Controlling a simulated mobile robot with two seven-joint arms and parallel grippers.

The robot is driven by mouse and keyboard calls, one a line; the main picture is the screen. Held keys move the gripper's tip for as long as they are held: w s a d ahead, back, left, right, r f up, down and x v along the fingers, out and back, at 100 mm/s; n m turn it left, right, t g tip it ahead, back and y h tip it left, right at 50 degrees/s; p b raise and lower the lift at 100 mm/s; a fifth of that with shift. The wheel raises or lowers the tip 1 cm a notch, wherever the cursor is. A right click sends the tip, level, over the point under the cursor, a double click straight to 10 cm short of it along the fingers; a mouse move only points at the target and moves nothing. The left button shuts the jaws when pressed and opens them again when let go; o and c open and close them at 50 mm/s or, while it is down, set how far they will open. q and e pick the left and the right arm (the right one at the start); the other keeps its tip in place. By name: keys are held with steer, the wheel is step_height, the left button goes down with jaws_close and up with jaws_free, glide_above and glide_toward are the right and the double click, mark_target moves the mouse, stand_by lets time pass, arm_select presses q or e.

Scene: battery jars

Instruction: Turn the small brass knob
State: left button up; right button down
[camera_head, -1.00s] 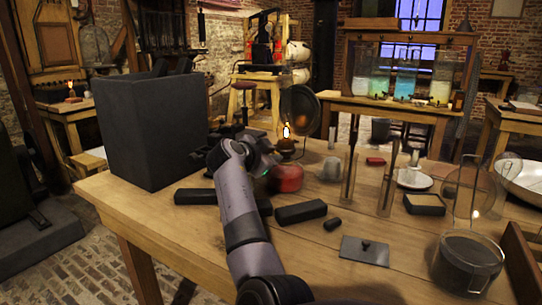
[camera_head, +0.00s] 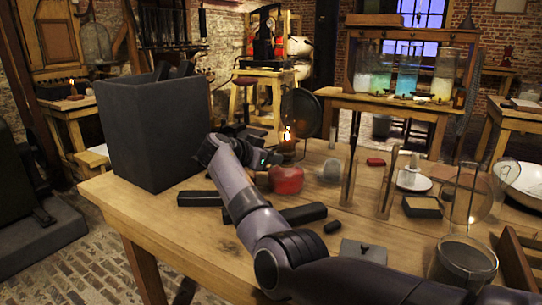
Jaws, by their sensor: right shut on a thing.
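A lit oil lamp (camera_head: 288,146) with a small flame and a dark round reflector (camera_head: 301,112) stands toward the back of the wooden table. My right arm reaches in from the lower right and bends over at its wrist. My right gripper (camera_head: 276,158) is at the lamp's left side, just below the flame, and is shut. The small brass knob is too small and too covered by the gripper to make out; the jaws are where the lamp's burner is. My left gripper is not in view.
A tall dark box (camera_head: 150,135) stands at the table's left. A red rounded object (camera_head: 286,180) sits just below the gripper. Dark blocks (camera_head: 303,214) lie in front. Glass tubes (camera_head: 348,180) stand to the right, and a glass jar (camera_head: 464,262) is at the front right.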

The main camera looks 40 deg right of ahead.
steer(key=shift+n+g, duration=0.3)
steer(key=shift+n, duration=0.1)
steer(key=c, duration=1)
jaws_free()
steer(key=shift+v, duration=3.6)
